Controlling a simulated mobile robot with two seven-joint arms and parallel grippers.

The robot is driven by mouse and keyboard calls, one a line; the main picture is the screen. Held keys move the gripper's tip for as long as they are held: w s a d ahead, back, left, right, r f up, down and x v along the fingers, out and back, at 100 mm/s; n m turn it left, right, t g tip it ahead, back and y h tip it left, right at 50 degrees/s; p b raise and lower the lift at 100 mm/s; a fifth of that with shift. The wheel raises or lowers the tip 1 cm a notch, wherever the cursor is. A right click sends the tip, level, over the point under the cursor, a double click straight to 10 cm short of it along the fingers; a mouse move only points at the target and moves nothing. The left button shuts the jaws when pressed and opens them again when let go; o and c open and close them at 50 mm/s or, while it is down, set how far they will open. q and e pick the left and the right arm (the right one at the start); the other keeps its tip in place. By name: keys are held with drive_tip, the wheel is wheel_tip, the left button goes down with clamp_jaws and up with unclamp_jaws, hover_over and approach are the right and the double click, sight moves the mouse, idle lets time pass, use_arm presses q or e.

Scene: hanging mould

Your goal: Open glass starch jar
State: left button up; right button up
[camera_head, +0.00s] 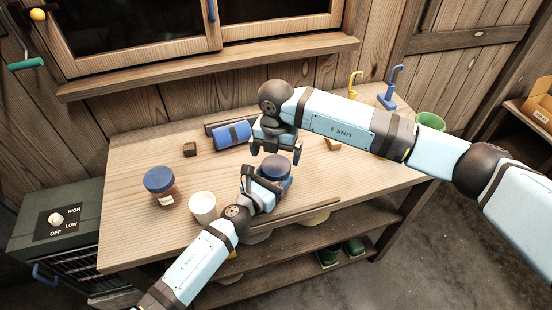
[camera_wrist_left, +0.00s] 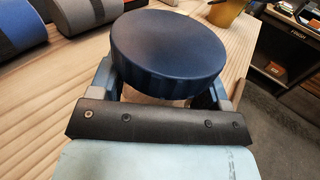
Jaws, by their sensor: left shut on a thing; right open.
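A jar with a dark blue lid (camera_head: 276,164) stands on the table near its front edge. The lid fills the upper middle of the left wrist view (camera_wrist_left: 168,48), seated on the jar and hiding most of the body. My left gripper (camera_head: 268,183) is shut around the jar body below the lid, one finger on each side. My right gripper (camera_head: 275,149) is open and empty, pointing down just above the lid, fingers apart. Whether it touches the lid cannot be told.
Another blue-lidded jar (camera_head: 160,184) with a label and a white cup (camera_head: 203,207) stand left on the table (camera_head: 130,225). A blue roll (camera_head: 232,135) and a small brown block (camera_head: 190,149) lie behind.

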sight(276, 165)
wheel_tip(276, 165, up, 3)
drive_tip(key=shift+r+m, duration=0.1)
drive_tip(key=shift+m, duration=0.8)
drive_tip(key=shift+f, duration=3.95)
drive_tip(key=shift+c, duration=0.2)
drive_tip(key=c, duration=0.9)
drive_tip(key=shift+o, duration=0.2)
drive_tip(key=n, duration=0.3)
